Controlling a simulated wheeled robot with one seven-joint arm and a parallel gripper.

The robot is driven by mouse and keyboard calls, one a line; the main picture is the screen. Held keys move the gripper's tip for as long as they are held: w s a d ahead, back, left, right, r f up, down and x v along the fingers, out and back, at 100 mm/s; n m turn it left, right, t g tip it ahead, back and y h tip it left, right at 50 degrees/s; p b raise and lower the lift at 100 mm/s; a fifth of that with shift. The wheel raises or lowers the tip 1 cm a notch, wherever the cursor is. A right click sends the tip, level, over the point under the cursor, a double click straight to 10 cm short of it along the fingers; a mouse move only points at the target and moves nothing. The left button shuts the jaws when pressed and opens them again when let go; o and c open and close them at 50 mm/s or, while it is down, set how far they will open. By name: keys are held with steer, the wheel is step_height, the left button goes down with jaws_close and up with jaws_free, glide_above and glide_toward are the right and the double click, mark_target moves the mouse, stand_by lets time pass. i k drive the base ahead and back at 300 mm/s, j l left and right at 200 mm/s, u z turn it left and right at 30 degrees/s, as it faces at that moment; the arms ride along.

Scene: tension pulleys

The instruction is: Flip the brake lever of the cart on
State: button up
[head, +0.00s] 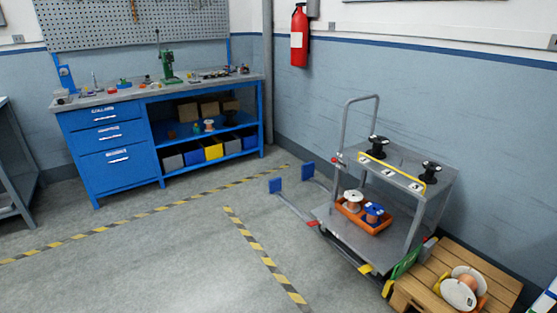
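The grey two-level cart (352,238) stands right of the picture's middle, near the wall, with a tall push handle (346,125) at its far left side. A small yellow piece (366,268) sits at the front edge of its lower deck, and a small red piece (312,223) sits at its left corner. I cannot tell which part is the brake lever or how it is set. The top shelf carries two black spools (377,147) (430,172) and numbered labels. An orange tray (380,228) with spools is on the lower deck. My gripper is not in view.
Two rails with blue end plates (276,186) (307,171) lie left of the cart. A wooden pallet (440,288) with a large spool (459,294) is close to its right. A blue workbench (100,160) stands back left. Open floor with striped tape (254,246) lies in front.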

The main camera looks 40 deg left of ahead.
mark_target(333, 159)
steer(key=u, duration=1)
steer(key=i+j, duration=0.2)
steer(key=i, duration=0.3)
steer(key=i+j+z, duration=0.15)
steer(key=i, duration=0.4)
steer(key=i+j, duration=0.3)
steer(key=i, duration=0.2)
steer(key=i+j+z, duration=0.15)
steer(key=i, duration=0.35)
steer(key=i+j, duration=0.45)
steer(key=i+l+z, duration=0.05)
